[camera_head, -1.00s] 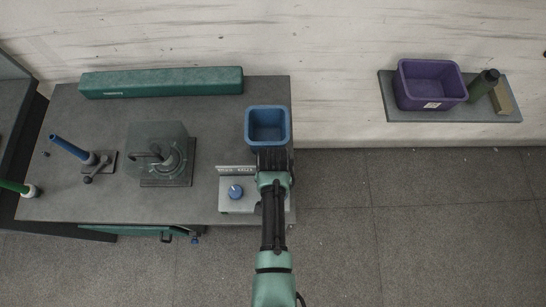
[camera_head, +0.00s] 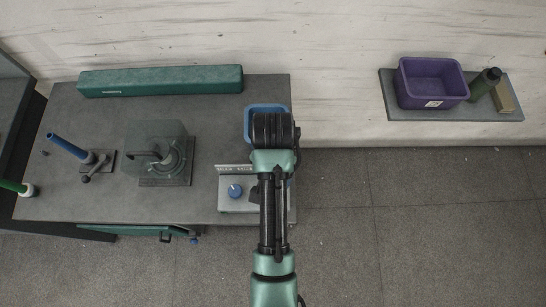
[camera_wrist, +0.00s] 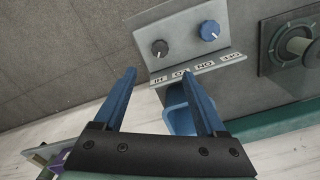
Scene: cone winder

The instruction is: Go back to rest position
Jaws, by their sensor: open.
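My gripper (camera_wrist: 165,103) shows in the wrist view with its two blue fingers spread apart and nothing between them. In the head view my arm reaches up over the right end of the bench, and my own wrist hides the fingers. The blue bin (camera_head: 250,114) stands at the bench's right end, mostly hidden behind my wrist. It also shows in the wrist view (camera_wrist: 177,112), partly behind the right finger. The control box with a blue knob (camera_head: 235,191) is just left of my arm; its knob (camera_wrist: 209,30) and a black knob (camera_wrist: 159,48) show in the wrist view.
On the grey bench (camera_head: 100,215) stand a clear-covered fixture (camera_head: 157,155), a blue-handled holder (camera_head: 70,147) and a long green box (camera_head: 160,81). A wall shelf (camera_head: 395,103) holds a purple bin (camera_head: 430,83) and a dark green bottle (camera_head: 484,83). The floor right of the bench is clear.

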